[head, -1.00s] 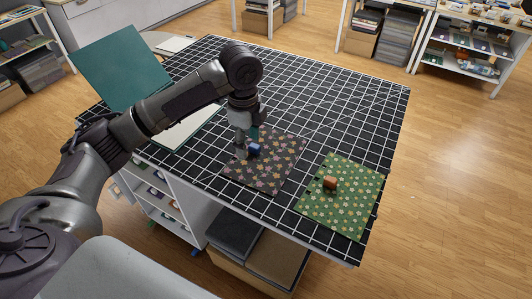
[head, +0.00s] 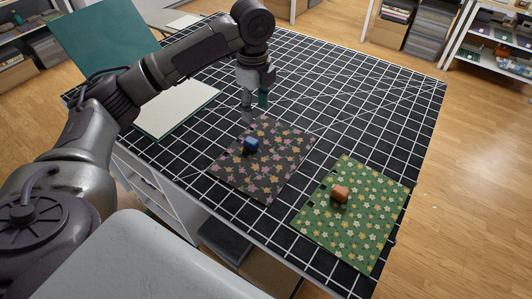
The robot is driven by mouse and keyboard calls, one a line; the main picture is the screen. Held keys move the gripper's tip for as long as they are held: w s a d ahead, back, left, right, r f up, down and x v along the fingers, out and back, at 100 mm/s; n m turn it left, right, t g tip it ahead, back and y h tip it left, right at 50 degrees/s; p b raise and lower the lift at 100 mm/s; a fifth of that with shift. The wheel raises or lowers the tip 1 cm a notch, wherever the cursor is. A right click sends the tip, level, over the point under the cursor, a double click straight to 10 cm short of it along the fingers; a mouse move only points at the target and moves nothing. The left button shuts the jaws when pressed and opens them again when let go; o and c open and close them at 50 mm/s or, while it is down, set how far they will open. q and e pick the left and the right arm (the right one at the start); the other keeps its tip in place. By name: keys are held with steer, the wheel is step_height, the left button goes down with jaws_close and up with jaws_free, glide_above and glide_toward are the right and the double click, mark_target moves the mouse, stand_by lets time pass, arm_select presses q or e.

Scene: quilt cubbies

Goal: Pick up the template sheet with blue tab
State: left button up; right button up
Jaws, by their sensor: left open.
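The template sheet with the blue tab (head: 251,144) lies flat on the black gridded table. It is dark with pink and orange flowers (head: 272,175), and the blue tab stands near its upper left edge. A second sheet, green with white and yellow flowers (head: 358,225), lies to the right and carries an orange-brown tab (head: 340,194). My left gripper (head: 254,112) is open and points down, just behind the blue tab in the picture. It appears empty and apart from the tab; its exact height is hard to tell. My right gripper is not in view.
An open teal-covered folder or box (head: 103,45) with a pale inner panel (head: 176,107) stands at the table's left. The gridded table (head: 360,100) is clear behind and right of the sheets. Shelves stand at the back right.

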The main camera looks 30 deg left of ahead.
arm_select(q)
glide_above(256, 143)
step_height(256, 143, down, 7)
steer(key=shift+r+p, duration=0.1)
steer(key=shift+p, duration=0.3)
steer(key=shift+w+f, duration=0.1)
steer(key=shift+f, duration=0.5)
step_height(256, 143, down, 4)
steer(key=shift+r+p, duration=0.2)
steer(key=shift+p, duration=0.5)
steer(key=shift+f, duration=0.5)
jaws_close()
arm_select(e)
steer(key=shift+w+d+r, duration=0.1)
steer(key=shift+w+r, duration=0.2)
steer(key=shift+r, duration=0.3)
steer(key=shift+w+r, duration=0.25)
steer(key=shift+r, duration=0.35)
